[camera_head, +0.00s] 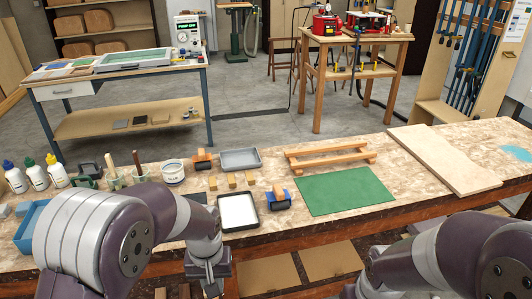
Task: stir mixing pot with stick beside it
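A small white pot (174,171) with a printed label stands upright on the speckled workbench, left of centre. To its left, a wooden-handled stick or brush (137,163) stands upright in a small pale greenish holder; a second one (110,163) leans beside it. I cannot tell which of these is the stirring stick. My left gripper (210,279) hangs low, in front of the bench's front edge, apart from the pot; its fingers are too unclear to tell open or shut. My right arm enters at the lower right, and its fingers are out of view.
Several bottles (37,174) and a blue tray (32,226) are at the left. A white-filled tray (238,211), rollers (279,200), a grey tray (240,159), a green mat (344,191) and a wooden rack (331,157) lie rightward. A pale board (442,158) lies at right.

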